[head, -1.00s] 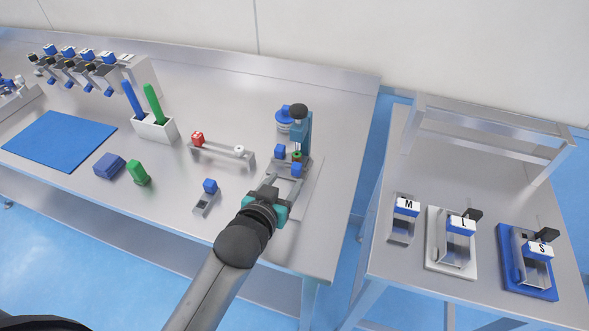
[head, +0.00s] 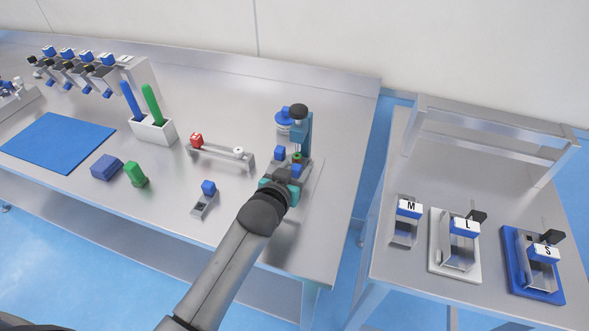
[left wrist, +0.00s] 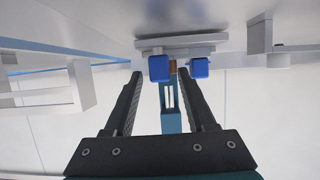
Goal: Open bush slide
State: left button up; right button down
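The fixture with a teal upright (head: 302,130) and a black top knob (head: 299,111) stands on a metal plate (head: 317,172) at the table's right end. Low on it are two blue blocks, one at the left (head: 280,153) and one nearer (head: 296,170), with a small brown and green part (head: 297,158) between. I cannot tell which piece is the bush slide. My left gripper (head: 288,174) is at the fixture's near side. In the left wrist view its fingers (left wrist: 158,76) are apart, with one blue block (left wrist: 159,68) between or just beyond the tips; contact is unclear. The other block (left wrist: 199,67) is outside them.
A rail with a red block (head: 197,140) and a small blue-topped holder (head: 208,188) stand left of my gripper. A white holder (head: 155,131) with blue and green sticks is farther left. A side table (head: 400,265) with M, L and S units is at right, across a gap.

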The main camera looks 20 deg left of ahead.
pick_arm(q)
grip_shut()
dwell(1.2)
